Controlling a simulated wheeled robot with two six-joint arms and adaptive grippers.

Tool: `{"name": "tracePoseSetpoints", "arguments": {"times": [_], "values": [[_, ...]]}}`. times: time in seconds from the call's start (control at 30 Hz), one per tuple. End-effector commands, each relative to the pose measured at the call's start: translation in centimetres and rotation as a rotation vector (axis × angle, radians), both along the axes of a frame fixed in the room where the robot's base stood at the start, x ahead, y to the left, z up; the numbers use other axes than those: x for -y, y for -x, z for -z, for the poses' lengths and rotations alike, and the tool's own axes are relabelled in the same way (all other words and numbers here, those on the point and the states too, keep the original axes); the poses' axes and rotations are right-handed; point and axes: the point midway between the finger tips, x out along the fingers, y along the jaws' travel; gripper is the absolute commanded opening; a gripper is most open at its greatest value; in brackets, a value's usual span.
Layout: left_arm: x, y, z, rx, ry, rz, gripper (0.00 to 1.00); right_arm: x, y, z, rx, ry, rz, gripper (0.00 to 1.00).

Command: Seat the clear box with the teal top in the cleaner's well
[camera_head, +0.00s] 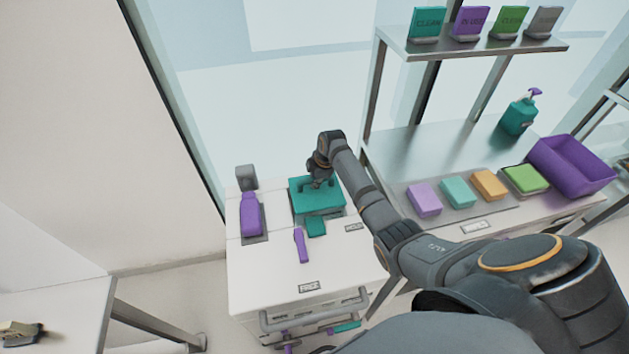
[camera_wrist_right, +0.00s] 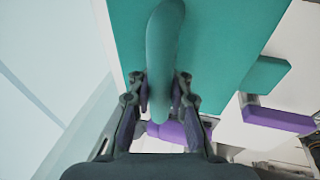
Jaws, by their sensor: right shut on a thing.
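The teal top (camera_head: 325,204) of the box shows on the white cart-like unit; it also fills much of the right wrist view (camera_wrist_right: 222,40). Its clear walls can hardly be made out. My right gripper (camera_head: 318,180) is over the top and shut on its teal handle (camera_wrist_right: 164,60), with a finger on each side in the right wrist view (camera_wrist_right: 160,108). The cleaner's well cannot be made out; the box and my arm cover that area. I cannot tell how deep the box sits. My left gripper is not in view.
On the white unit (camera_head: 265,282) are a purple bottle (camera_head: 250,214), a small teal block (camera_head: 316,227) and a purple stick-like thing (camera_head: 300,245). A steel shelf (camera_head: 415,160) on the right holds coloured blocks, a purple bin (camera_head: 572,168) and a teal spray bottle (camera_head: 517,117).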

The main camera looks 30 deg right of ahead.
Motion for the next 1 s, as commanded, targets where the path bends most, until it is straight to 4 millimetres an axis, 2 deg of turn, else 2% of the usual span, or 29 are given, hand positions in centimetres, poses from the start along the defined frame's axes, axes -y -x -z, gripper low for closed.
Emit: {"name": "tracePoseSetpoints", "arguments": {"times": [0.4,0.43,0.63,0.9,1.0], "values": [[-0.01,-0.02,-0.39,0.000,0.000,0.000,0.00,-0.01,-0.06,0.09,0.002,-0.001,0.000,0.00],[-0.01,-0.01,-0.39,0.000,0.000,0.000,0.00,-0.01,-0.06,0.09,0.002,-0.001,0.000,0.18],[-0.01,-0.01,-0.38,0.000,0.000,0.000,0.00,-0.01,-0.03,0.12,0.001,0.000,0.000,0.45],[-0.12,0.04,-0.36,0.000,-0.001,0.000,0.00,0.00,0.08,0.24,-0.002,0.000,0.000,0.45],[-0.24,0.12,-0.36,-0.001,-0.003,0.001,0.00,0.08,0.13,-0.33,0.001,0.000,0.000,0.45]]}}
